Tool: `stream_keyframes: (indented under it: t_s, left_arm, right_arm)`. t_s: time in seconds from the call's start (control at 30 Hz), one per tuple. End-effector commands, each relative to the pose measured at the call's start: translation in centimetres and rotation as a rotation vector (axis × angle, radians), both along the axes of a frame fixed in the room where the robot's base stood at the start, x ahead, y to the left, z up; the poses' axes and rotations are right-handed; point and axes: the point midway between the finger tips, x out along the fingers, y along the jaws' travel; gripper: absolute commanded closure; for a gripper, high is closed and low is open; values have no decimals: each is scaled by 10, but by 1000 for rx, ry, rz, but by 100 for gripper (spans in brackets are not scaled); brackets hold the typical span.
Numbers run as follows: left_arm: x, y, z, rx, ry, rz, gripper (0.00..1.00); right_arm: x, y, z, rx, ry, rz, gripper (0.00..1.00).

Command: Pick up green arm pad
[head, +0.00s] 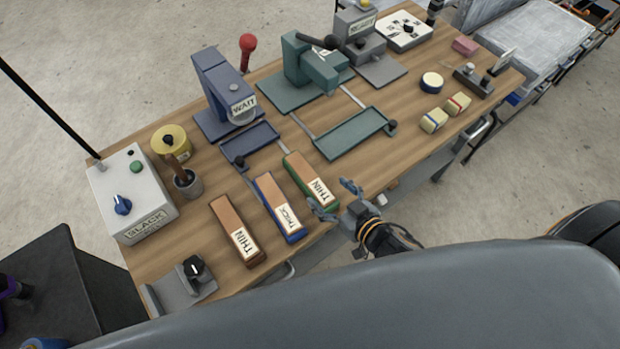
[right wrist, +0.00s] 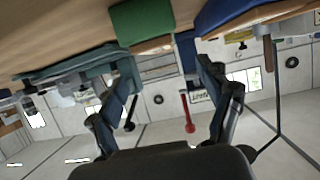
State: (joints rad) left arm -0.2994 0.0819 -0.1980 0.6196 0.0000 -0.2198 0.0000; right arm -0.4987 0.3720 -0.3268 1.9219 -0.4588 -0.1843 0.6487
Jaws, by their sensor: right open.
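The green arm pad (head: 311,181) lies on the wooden table near its front edge. It has a brown top and a white "THIN" label at the near end. It also shows in the right wrist view (right wrist: 142,22), at the top. My right gripper (head: 332,197) is open and empty, just beyond the pad's near end by the table edge. I see no contact between them. Its two fingers show spread in the right wrist view (right wrist: 168,76). My left gripper is not in view.
A blue pad (head: 279,208) labelled "THICK" and a brown pad (head: 238,231) labelled "THIN" lie to the left. A green tray (head: 350,133) and a blue press (head: 222,85) stand behind.

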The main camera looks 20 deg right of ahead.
Motion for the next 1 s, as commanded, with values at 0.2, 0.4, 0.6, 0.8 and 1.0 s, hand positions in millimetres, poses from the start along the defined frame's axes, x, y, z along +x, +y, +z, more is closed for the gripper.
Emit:
stream_keyframes:
  t_s: [0.2, 0.4, 0.6, 0.8, 1.0]
  left_arm:
    - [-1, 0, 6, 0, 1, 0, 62]
    - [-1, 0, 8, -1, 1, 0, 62]
    - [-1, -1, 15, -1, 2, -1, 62]
    - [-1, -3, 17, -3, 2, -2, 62]
    - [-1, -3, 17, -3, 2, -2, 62]
  right_arm:
    - [30, 10, -12, 0, -1, 0, 22]
    - [39, 13, -17, 0, 1, -1, 22]
    - [58, 21, -30, 0, 1, -2, 22]
    - [75, 27, -40, 0, 1, 0, 22]
    - [77, 28, -41, 0, 2, 0, 22]
